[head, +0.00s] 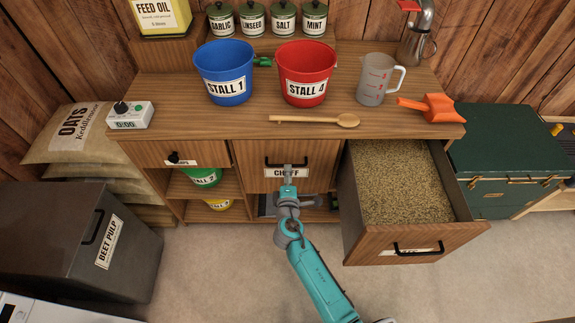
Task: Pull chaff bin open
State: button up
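The chaff bin (252,166) is the middle wooden drawer front of the counter, with a dark bar handle (273,162) and a white label reading CHAFF, partly covered by my arm. It looks shut, flush with the counter front. My gripper (288,170) is at the handle's right part, in front of the label. The fingers are too small and too hidden to tell whether they are open or closed around the bar.
The right bin (352,236) stands pulled out, full of grainy feed, beside my arm. A wooden spoon (318,120), buckets (224,88), a measuring jug (371,94) and an orange scoop (438,108) sit on the counter. A beet pulp bin (62,222) stands left. Floor in front is clear.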

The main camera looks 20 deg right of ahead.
jog(key=shift+x, duration=2.55)
grip_shut()
